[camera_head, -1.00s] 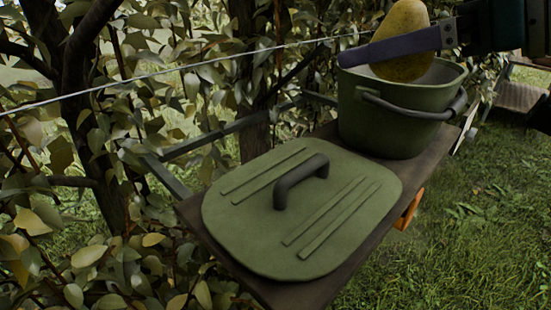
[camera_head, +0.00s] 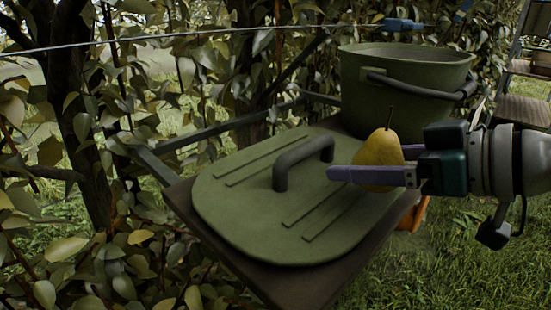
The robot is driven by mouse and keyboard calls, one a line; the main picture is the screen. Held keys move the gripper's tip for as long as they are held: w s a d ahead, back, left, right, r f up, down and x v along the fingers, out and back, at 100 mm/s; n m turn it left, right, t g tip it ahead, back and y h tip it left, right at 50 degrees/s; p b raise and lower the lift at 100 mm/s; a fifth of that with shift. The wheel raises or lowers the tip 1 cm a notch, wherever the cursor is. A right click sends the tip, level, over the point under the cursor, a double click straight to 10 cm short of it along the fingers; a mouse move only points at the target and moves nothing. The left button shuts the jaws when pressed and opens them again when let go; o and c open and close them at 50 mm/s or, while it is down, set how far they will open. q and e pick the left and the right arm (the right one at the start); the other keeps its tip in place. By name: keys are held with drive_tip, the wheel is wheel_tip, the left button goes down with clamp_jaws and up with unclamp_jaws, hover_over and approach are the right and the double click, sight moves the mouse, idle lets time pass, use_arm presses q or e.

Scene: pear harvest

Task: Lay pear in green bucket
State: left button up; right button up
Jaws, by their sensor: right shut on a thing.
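My right gripper (camera_head: 348,174) comes in from the right and is shut on a yellow pear (camera_head: 376,162), held upright with its stem up. The near finger crosses the pear's lower front; the far finger is mostly hidden behind it. The pear shows in front of the green bucket (camera_head: 395,92), over the right part of the green lid (camera_head: 250,220), outside the bucket. The bucket stands open on the bench, its dark handle lowered against the near side. Its inside floor is hidden. My left gripper is not in view.
The lid lies flat on the dark bench (camera_head: 300,285), its arched handle (camera_head: 300,160) sticking up. A wire (camera_head: 200,37) crosses above, in front of leafy branches. A blue tool (camera_head: 402,25) shows behind the bucket. Something orange (camera_head: 412,214) shows under the bench edge. Grass lies at right.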

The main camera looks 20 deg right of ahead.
drive_tip(key=shift+f, duration=0.95)
drive_tip(key=shift+f+b, duration=0.2)
drive_tip(key=shift+b, duration=0.15)
drive_tip(key=o, duration=1.6)
drive_tip(key=shift+c, duration=0.2)
drive_tip(key=shift+r, duration=0.15)
